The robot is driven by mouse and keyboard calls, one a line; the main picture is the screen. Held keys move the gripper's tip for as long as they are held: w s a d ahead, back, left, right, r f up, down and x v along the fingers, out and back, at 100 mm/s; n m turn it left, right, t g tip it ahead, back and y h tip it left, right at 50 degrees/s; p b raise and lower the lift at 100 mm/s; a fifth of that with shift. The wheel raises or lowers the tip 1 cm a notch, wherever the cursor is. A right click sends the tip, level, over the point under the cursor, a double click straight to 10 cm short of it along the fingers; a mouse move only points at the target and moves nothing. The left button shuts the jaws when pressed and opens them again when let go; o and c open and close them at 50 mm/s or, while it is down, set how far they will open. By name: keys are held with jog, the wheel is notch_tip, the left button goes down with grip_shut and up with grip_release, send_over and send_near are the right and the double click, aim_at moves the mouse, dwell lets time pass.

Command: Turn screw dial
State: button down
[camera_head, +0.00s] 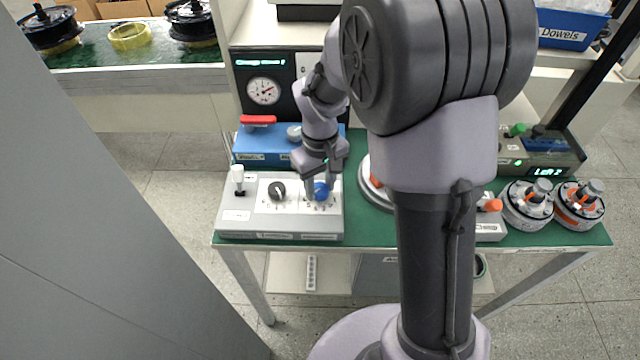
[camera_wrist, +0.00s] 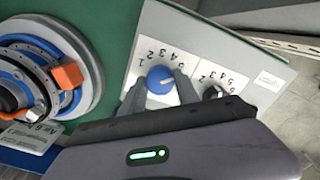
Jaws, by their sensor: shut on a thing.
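A grey control box (camera_head: 235,215) stands at the left end of the green-topped table. It carries a blue dial (camera_head: 321,190) on the right and a black dial (camera_head: 277,189) on the left, each with a numbered scale. My gripper (camera_head: 320,191) reaches down onto the blue dial and is shut on it. In the wrist view the blue dial (camera_wrist: 160,79) sits between my gripper's fingers (camera_wrist: 158,90), with a white pointer mark on its top. The black dial (camera_wrist: 212,92) stands free to the right there.
A white-knobbed lever (camera_head: 238,176) stands on the box's left side. A blue unit with a red handle (camera_head: 258,120) is behind it. A round motor part (camera_wrist: 25,85) lies close beside the box. Two more motors (camera_head: 527,203) stand at the table's right.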

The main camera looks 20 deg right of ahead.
aim_at(320, 188)
jog(key=shift+m, duration=2.7)
jog(key=c, duration=0.9)
grip_release()
jog(key=shift+r, duration=0.1)
notch_tip(320, 188, up, 17)
jog(key=p, duration=0.6)
jog(key=shift+r+p, duration=0.15)
jog(key=shift+p, duration=0.25)
